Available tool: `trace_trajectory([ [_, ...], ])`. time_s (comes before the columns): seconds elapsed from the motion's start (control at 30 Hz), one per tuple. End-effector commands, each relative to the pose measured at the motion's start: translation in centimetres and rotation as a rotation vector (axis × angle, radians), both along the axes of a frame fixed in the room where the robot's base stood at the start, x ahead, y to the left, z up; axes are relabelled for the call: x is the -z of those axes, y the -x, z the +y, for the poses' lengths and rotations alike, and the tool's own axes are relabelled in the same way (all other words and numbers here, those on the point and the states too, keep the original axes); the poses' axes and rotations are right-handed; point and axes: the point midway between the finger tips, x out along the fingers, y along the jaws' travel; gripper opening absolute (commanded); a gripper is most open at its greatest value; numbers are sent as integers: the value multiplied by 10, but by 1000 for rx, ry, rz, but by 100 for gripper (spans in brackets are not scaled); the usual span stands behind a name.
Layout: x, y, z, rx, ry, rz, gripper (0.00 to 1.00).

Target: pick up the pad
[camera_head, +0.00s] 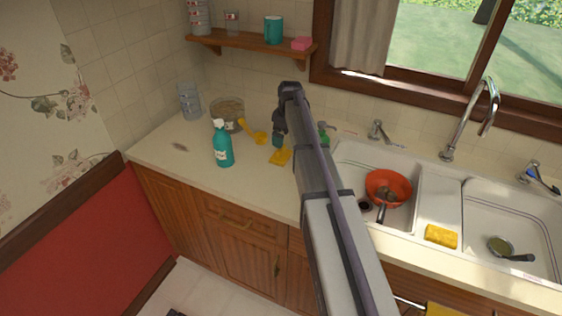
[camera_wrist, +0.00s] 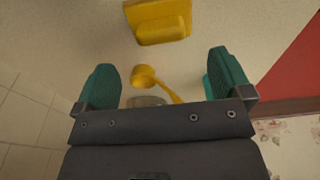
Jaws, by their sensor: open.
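A yellow pad (camera_head: 280,157) with a raised block or grip lies on the counter, left of the sink. It shows at the top of the wrist view (camera_wrist: 158,22), beyond my fingertips. My gripper (camera_head: 277,140) is above the counter close to the pad, partly hidden by my own arm in the head view. In the wrist view, its two teal fingers (camera_wrist: 164,65) are wide apart with nothing held between them. A yellow ladle (camera_head: 252,135) lies on the counter left of the pad and shows between the fingers in the wrist view (camera_wrist: 145,77).
A teal pump bottle (camera_head: 222,145) and a glass pot (camera_head: 227,114) stand left of the gripper. A shelf (camera_head: 250,42) holds a pink sponge (camera_head: 302,43). The sink (camera_head: 352,158) on the right holds a red strainer (camera_head: 389,186); a yellow sponge (camera_head: 441,236) lies on its rim.

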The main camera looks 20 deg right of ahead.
Motion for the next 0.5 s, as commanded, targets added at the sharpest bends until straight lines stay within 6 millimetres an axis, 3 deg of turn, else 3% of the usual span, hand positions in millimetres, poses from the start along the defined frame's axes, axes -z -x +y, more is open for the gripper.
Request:
trace_trajectory([
  [0.03, 22, -1, 1, 0, 0, 0, 97],
  [0.27, 27, -2, 2, 1, 0, 0, 97],
  [0.5, 73, -7, 7, 2, 0, 0, 97],
])
